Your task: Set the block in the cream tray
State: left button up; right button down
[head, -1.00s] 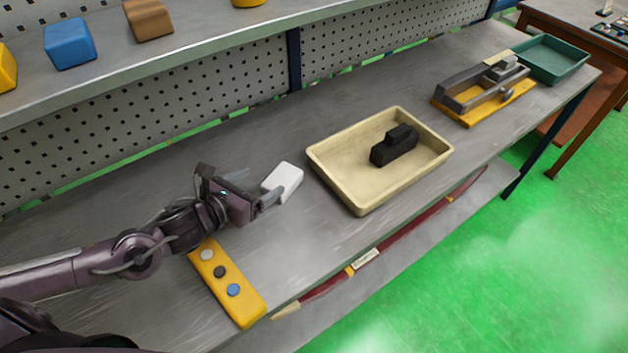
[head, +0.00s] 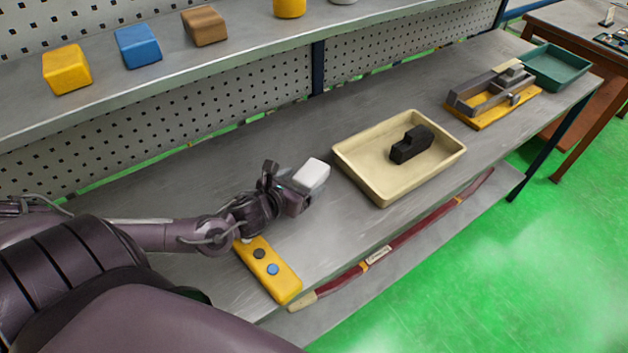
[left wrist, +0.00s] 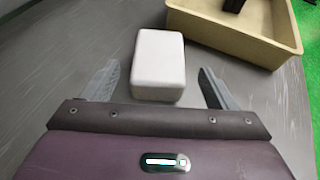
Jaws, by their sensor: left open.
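The white block (head: 313,174) lies on the grey bench, just left of the cream tray. My left gripper (head: 303,186) is at the block, seen from behind in the head view. In the left wrist view the block (left wrist: 158,66) sits between and slightly beyond the two open fingers of the left gripper (left wrist: 160,88), with a gap on each side. The cream tray (head: 376,194) holds a black block-like part (head: 410,145); the tray's near corner (left wrist: 232,37) also shows in the left wrist view. My right gripper is not in view.
A yellow button panel (head: 283,284) lies near the front edge below my left arm. A clamp fixture on a yellow base (head: 490,112) and a green tray (head: 556,68) stand to the right. Coloured blocks sit on the raised shelf (head: 180,82) behind.

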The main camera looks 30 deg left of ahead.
aim_at(307, 176)
pick_arm(q)
jog(key=b+x, duration=0.3)
jog(key=x, duration=0.1)
jog(key=shift+w+a, duration=0.1)
jog(key=shift+w, duration=0.45)
jog(key=shift+c, duration=0.3)
jog(key=shift+s, duration=0.1)
jog(key=shift+c, duration=1.2)
jog(key=c, duration=1)
jog(key=shift+r, duration=0.1)
notch_tip(307, 176, up, 20)
jog(key=p, duration=1.6)
